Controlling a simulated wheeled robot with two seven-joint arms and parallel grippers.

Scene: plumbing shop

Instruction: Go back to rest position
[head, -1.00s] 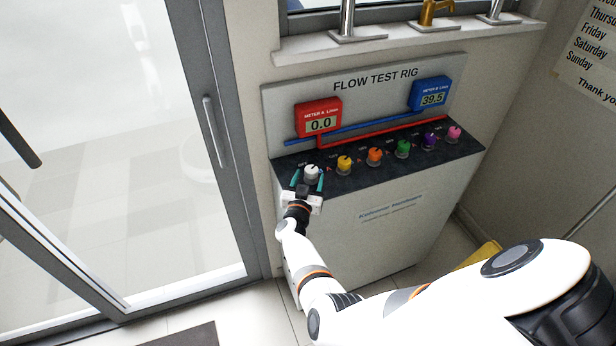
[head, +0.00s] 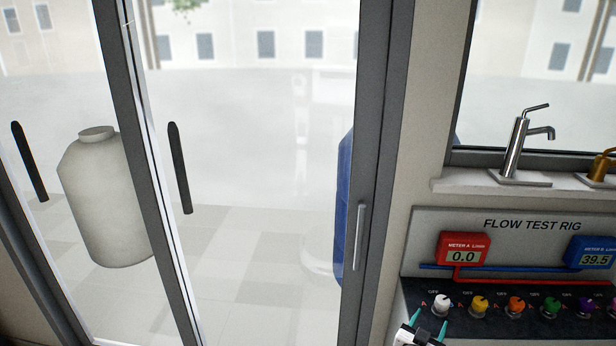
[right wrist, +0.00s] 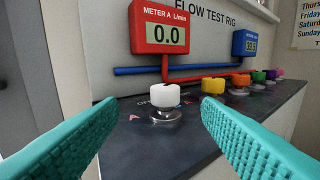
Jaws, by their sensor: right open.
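My right gripper (head: 431,320) is at the bottom of the head view, its teal fingers spread just in front of the white knob (head: 441,302) on the flow test rig. In the right wrist view the two fingers (right wrist: 159,104) are wide apart with nothing between them. The white knob (right wrist: 165,97) stands just beyond the fingertips, apart from them. Meter A (head: 464,250) is red and reads 0.0. Meter B (head: 590,252) is blue and reads 39.5. My left gripper is in no view.
The rig's dark top (right wrist: 140,135) carries a row of several coloured knobs, with the yellow knob (head: 480,304) nearest the white one. A glass door (head: 270,200) fills the left. Taps, one a chrome tap (head: 517,150), stand on the sill above.

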